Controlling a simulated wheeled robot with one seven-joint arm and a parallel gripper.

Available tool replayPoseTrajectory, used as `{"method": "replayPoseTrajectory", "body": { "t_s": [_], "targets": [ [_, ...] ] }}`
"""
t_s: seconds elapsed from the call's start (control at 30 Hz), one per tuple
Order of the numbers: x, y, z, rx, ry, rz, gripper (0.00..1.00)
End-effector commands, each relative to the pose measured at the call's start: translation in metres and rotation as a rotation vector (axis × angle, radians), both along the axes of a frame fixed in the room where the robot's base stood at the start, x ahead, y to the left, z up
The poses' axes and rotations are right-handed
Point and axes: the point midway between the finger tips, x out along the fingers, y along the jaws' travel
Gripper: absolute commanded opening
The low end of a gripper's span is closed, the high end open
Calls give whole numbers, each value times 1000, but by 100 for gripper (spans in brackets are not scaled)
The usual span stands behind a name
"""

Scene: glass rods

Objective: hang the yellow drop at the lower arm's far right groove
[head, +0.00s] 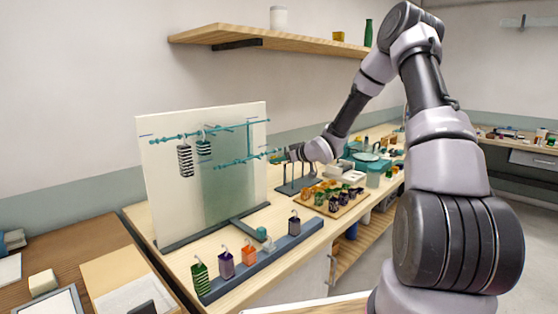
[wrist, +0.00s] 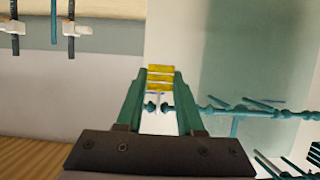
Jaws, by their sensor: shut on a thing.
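In the wrist view my gripper (wrist: 161,74) is shut on the yellow drop (wrist: 160,78), which has yellow and pale bands. A thin pale hook shows near the drop, beside the knobbed tip of a teal glass arm (wrist: 215,110); I cannot tell whether hook and arm touch. In the head view my gripper (head: 283,153) is at the right end of the lower arm (head: 240,160), and the yellow drop cannot be made out. The upper arm (head: 185,132) carries a black-and-white drop (head: 185,161) and a dark teal banded drop (head: 204,150).
A pale panel (head: 165,205) stands behind the arms. A grey rack (head: 270,252) in front holds green (head: 200,279), purple (head: 226,263), orange (head: 248,256) and dark (head: 294,223) drops. A wooden board (head: 347,208) with small dark and gold pieces lies right of it.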

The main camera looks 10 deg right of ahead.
Motion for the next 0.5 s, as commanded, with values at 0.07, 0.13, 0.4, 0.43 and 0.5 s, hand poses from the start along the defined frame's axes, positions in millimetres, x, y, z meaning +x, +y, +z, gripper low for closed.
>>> {"method": "replayPoseTrajectory", "body": {
  "t_s": [0.07,0.13,0.4,0.43,0.5],
  "targets": [
    [0,0,0,0,0,0,59],
    [0,0,0,0,0,0,71],
    [0,0,0,0,0,0,71],
    [-1,-1,1,0,0,0,71],
    [-5,-4,3,-1,-1,-1,71]
  ]
}}
